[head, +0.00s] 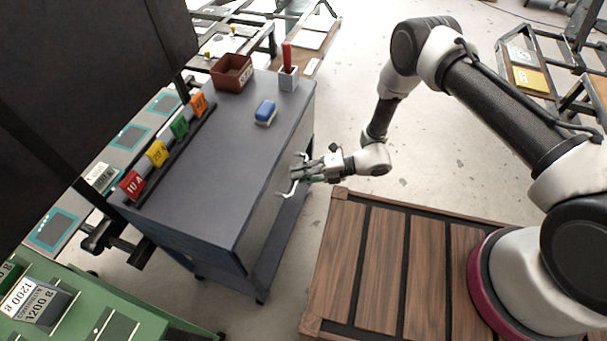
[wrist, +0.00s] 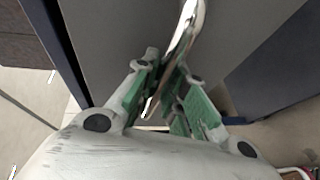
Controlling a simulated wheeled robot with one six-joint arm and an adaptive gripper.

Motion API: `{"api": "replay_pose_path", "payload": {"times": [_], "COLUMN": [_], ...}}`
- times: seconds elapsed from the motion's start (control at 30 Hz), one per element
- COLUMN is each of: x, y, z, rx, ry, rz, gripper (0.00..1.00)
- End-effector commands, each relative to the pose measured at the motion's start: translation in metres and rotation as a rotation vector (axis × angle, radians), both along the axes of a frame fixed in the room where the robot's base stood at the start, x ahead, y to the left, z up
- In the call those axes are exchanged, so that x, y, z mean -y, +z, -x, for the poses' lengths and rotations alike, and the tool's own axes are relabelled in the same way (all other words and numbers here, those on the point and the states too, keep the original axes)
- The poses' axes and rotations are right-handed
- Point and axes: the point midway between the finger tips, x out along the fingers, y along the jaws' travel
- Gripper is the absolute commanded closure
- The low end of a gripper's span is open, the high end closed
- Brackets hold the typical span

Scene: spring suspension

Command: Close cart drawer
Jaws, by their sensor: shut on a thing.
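The cart (head: 235,140) is a dark blue-grey cabinet in the middle left of the head view. Its grey drawer front (head: 262,212) faces my arm and looks close to flush with the cart's side, though I cannot tell the exact gap. A shiny curved handle (head: 287,190) stands out from the drawer front. My gripper (head: 300,172) is at the handle, with its fingers closed around the bar. In the wrist view, the green-padded fingers (wrist: 168,98) pinch the metal handle (wrist: 188,30) in front of the grey drawer face (wrist: 235,40).
On the cart top are a brown bin (head: 232,72), a blue-and-cream block (head: 265,112), a light cup with a red stick (head: 288,78) and a rack of coloured tags (head: 157,152). A wooden slatted platform (head: 365,265) lies under my arm. Bare floor separates it from the cart.

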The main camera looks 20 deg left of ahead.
Motion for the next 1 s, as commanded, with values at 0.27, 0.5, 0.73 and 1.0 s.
{"api": "replay_pose_path", "payload": {"times": [0.27,0.5,0.73,1.0], "x": [-0.002,-0.001,0.025,0.081], "y": [0.001,0.001,0.006,0.017], "z": [-0.001,-0.001,-0.011,-0.030], "rx": [0.003,0.002,0.002,0.002], "ry": [-0.003,-0.003,-0.007,-0.007], "rz": [-0.002,-0.002,-0.001,0.000], "gripper": [0.65,0.65,0.65,0.65]}}
